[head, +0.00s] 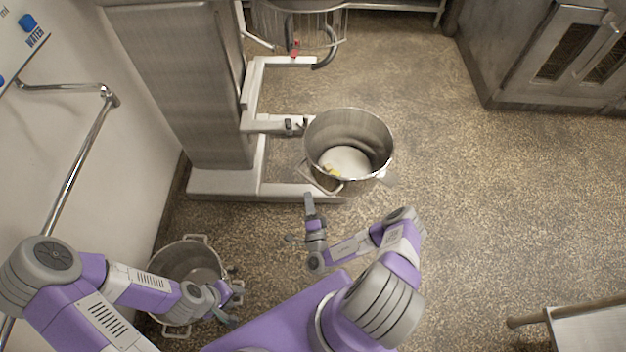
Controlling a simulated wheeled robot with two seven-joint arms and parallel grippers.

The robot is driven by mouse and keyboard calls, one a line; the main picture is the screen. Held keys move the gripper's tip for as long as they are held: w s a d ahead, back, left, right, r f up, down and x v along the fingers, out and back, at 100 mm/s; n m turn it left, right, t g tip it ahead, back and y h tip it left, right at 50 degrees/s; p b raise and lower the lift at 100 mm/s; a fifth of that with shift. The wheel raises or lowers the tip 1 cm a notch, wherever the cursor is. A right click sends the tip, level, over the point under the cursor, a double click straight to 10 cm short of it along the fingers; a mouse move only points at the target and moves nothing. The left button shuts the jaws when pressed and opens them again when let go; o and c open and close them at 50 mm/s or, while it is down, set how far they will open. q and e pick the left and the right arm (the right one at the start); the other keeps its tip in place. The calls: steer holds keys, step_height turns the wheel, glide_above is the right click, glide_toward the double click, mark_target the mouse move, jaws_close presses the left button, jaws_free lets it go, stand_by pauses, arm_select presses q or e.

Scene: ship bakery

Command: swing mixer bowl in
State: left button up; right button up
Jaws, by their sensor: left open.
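The steel mixer bowl (365,128) is swung out to the right of the mixer (178,85) on a bracket arm (268,125). It holds a white mass with some yellow bits. A loop handle (322,184) sticks out at its near left side. My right gripper (309,200) points up the picture, just below this handle. I cannot tell whether it touches the handle, or whether its jaws are open. My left gripper (232,306) is open at the lower left, beside a steel pot (172,258). The whisk guard (300,28) is at the top, behind the bowl.
The pot stands low near the left wall, partly hidden by my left arm. A wall rail (85,150) runs along the left. An oven-like cabinet (560,60) is at the upper right, a metal table corner (590,328) at the lower right. Floor right of the bowl is clear.

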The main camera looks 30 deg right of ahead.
mark_target(312, 181)
steer(key=shift+g+h, duration=0.4)
steer(key=shift+h, duration=0.4)
steer(key=shift+w+d+r+b, duration=0.1)
steer(key=shift+w+d+b, duration=0.55)
steer(key=shift+w+d, duration=0.75)
steer(key=shift+w+d+r+b, duration=0.1)
steer(key=shift+w+d+b, duration=0.5)
steer(key=shift+w+d, duration=0.75)
steer(key=shift+w+a, duration=0.25)
steer(key=shift+a, duration=0.1)
jaws_close()
